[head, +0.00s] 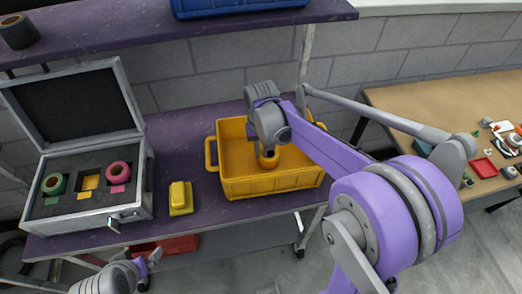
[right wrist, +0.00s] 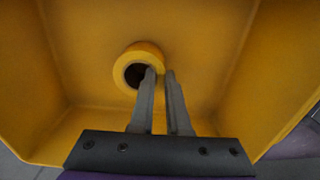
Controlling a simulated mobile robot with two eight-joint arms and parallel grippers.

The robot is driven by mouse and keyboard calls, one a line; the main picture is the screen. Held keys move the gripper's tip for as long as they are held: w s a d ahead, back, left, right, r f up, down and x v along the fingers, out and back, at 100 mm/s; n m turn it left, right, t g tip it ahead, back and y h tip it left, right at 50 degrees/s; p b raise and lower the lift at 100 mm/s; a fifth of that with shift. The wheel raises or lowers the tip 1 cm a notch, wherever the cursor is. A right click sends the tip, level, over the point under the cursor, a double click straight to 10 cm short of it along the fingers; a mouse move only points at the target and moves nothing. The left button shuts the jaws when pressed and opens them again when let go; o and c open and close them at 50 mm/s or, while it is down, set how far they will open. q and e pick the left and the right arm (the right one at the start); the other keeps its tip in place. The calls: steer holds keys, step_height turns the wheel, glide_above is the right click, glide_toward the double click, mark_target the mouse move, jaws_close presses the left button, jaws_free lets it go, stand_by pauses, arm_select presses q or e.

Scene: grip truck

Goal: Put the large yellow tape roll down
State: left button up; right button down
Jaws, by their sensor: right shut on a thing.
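The large yellow tape roll (head: 268,163) is inside the yellow crate (head: 272,187) on the purple shelf. In the right wrist view, the roll (right wrist: 126,56) shows its dark round hole. My right gripper (right wrist: 162,72) reaches down into the crate and is shut on the roll's right wall, one finger at the hole and the other outside. I cannot tell whether the roll touches the crate floor. My left gripper (head: 145,266) is low at the left in the head view, in front of the shelf; its fingers are too small to read.
An open case (head: 88,207) with a green roll (head: 54,184) and a pink roll (head: 118,172) stands at the left. A yellow block-like object (head: 180,197) lies between case and crate. A wooden table (head: 420,98) with small items is at the right.

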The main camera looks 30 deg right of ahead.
mark_target(261, 154)
steer(key=shift+f, duration=0.15)
steer(key=c, duration=0.9)
jaws_free()
steer(key=shift+r, duration=0.3)
step_height(261, 154, up, 12)
steer(key=shift+p, duration=0.45)
steer(key=shift+f, duration=0.15)
